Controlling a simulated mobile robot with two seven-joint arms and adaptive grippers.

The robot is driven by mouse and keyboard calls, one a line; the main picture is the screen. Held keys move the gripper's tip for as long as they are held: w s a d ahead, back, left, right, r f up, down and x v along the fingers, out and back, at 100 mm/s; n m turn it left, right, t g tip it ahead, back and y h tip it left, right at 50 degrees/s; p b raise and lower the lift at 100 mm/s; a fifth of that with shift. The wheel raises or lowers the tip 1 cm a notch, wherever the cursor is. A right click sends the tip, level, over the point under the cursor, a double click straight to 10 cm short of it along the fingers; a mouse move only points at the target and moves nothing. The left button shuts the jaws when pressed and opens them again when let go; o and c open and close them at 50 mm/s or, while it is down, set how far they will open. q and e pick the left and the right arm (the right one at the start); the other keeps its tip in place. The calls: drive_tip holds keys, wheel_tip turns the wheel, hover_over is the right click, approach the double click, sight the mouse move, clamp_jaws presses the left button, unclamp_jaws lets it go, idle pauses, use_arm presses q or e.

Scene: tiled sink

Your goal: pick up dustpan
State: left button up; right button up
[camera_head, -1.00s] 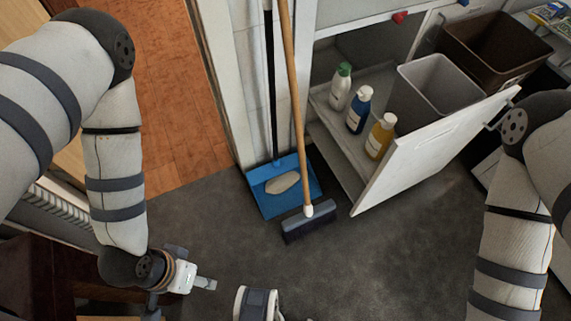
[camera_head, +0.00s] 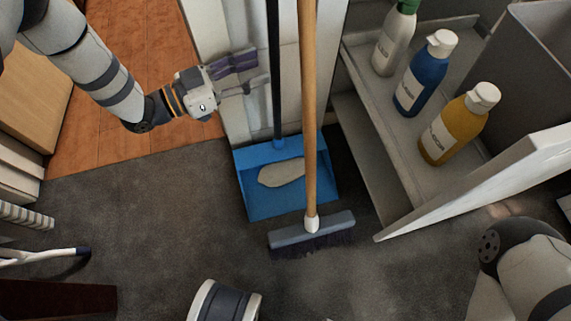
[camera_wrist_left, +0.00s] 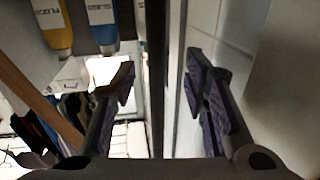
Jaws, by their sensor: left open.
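The blue dustpan (camera_head: 255,203) stands on the dark floor against the white wall end. Its long black handle (camera_head: 274,60) rises upright behind the broom's wooden stick. My left gripper (camera_head: 261,69) is open, just left of the handle, with its fingers pointing towards it. In the left wrist view, a dark upright pole (camera_wrist_left: 157,60), which looks like the handle, shows between the open fingers (camera_wrist_left: 160,78). I cannot tell how far it lies from the fingertips. My right gripper is not in view; only part of that arm shows at lower right.
The broom (camera_head: 308,110) stands in front of the dustpan, its head (camera_head: 311,232) on the floor. A pale oval patch (camera_head: 282,173) lies in the pan. Several bottles (camera_head: 411,78) stand in the cabinet, whose open door (camera_head: 490,170) juts out at right.

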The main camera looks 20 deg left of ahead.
sight(275, 64)
use_arm(q)
drive_tip(key=b+x, duration=0.1)
drive_tip(key=x, duration=0.4)
drive_tip(key=shift+d+f+b, duration=0.15)
drive_tip(key=shift+d+b, duration=0.05)
drive_tip(key=shift+b, duration=0.15)
clamp_jaws()
